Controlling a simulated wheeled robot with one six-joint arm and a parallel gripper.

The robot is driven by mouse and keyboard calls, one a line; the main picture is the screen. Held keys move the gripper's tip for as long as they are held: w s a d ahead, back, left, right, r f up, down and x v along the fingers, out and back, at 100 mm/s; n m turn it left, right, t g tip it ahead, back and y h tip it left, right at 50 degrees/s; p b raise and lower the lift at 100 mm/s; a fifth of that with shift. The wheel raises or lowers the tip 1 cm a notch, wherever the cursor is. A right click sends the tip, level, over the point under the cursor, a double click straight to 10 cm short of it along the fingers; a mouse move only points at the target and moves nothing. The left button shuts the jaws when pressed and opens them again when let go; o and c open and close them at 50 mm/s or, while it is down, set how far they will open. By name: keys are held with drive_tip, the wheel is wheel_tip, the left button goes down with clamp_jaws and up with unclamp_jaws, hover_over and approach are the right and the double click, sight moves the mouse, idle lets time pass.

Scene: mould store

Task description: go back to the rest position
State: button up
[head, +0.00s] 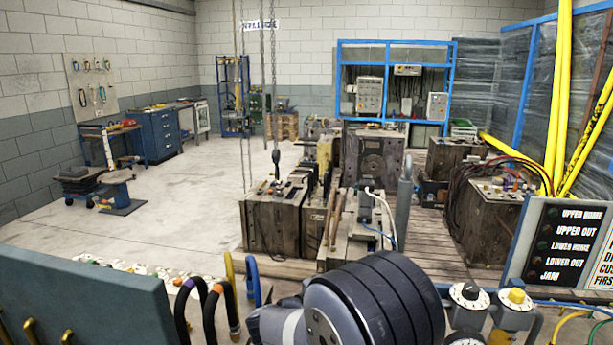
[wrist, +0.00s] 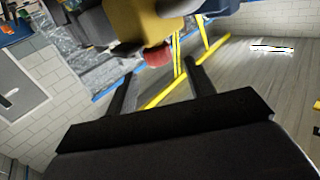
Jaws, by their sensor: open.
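My gripper (wrist: 158,68) shows in the wrist view as two dark fingers standing apart, with nothing held between them. Beyond the fingertips are a yellow body (wrist: 150,22) with a red round part (wrist: 158,57); I cannot tell how far off they are. The wrist view is strongly tilted. In the head view a dark ribbed round part of my arm fills the bottom centre, and my gripper's fingers are not visible there.
Worn mould blocks (head: 274,218) stand mid-floor, with hanging chains (head: 262,90) nearby. A control panel (head: 566,243) and yellow posts (head: 560,90) are close at right. A grey-blue panel (head: 90,295) is close at lower left. Open floor (head: 170,215) lies left of centre.

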drive_tip(key=v, duration=0.5)
drive_tip(key=p+x, duration=0.1)
drive_tip(key=x, duration=0.9)
drive_tip(key=shift+d+p, duration=0.15)
drive_tip(key=shift+p, duration=0.2)
drive_tip(key=shift+w+d+f+t+b, duration=0.15)
drive_tip(key=shift+w+d+t+b, duration=0.05)
drive_tip(key=shift+t+b, duration=0.1)
drive_tip(key=shift+s+n+t+y+b, duration=0.15)
drive_tip(key=shift+n+t+y+b, duration=0.4)
drive_tip(key=shift+n+t+y, duration=0.4)
drive_tip(key=n+t+y+b, duration=0.3)
drive_tip(key=n+y, duration=0.1)
drive_tip(key=shift+t+y, duration=0.25)
drive_tip(key=shift+y, duration=0.1)
drive_tip(key=n+t+y+b, duration=0.1)
drive_tip(key=n+y+b, duration=0.2)
drive_tip(key=y, duration=0.1)
drive_tip(key=shift+t+y, duration=0.3)
drive_tip(key=shift+t, duration=0.1)
drive_tip(key=shift+n+y+b, duration=1.15)
drive_tip(key=shift+y+b, duration=0.3)
drive_tip(key=shift+y, duration=0.25)
drive_tip(key=shift+n+y, duration=1)
drive_tip(key=shift+y, duration=0.6)
